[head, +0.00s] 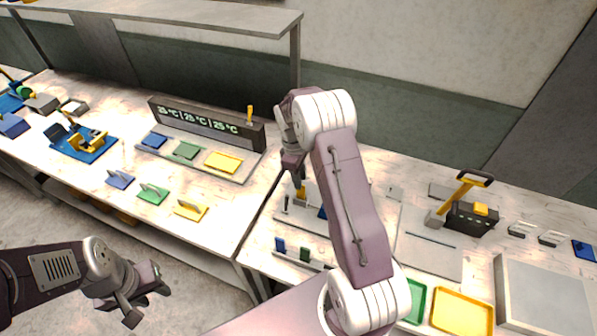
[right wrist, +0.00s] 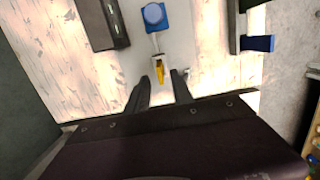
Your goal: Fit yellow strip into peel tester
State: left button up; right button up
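A small yellow piece (right wrist: 160,73), likely the yellow strip, sits at a pale clamp (right wrist: 157,60) on a grey plate. A rod runs from the clamp to a blue block with a round knob (right wrist: 153,14); this looks like the peel tester. The yellow piece also shows in the head view (head: 301,190), below my right gripper (head: 293,174). In the right wrist view my right gripper (right wrist: 163,84) is open, its fingers apart on either side of the yellow piece, with gaps. My left gripper (head: 150,298) appears open and empty over the floor at lower left.
Blue (head: 280,244) and green (head: 305,254) upright pieces stand in a rack at the bench front. A black device with a yellow lever (head: 463,196), a green tray (head: 415,300) and a yellow tray (head: 462,312) are right. The left bench holds a display unit (head: 208,123).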

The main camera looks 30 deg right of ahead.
jog(key=r, duration=0.5)
jog(key=shift+w+a+r+b, duration=0.15)
jog(key=shift+w+a+b, duration=0.05)
jog(key=shift+w+b, duration=0.1)
jog(key=s+a+m+t, duration=0.1)
jog(key=s+a+m, duration=0.3)
jog(key=s, duration=0.5)
jog(key=s+a+m+t+y, duration=0.1)
jog(key=s+a+m, duration=0.3)
jog(key=s, duration=0.6)
jog(key=shift+s+a, duration=0.15)
jog(key=shift+a, duration=1)
jog(key=shift+r, duration=0.1)
notch_tip(320, 180, down, 5)
jog(key=b, duration=0.5)
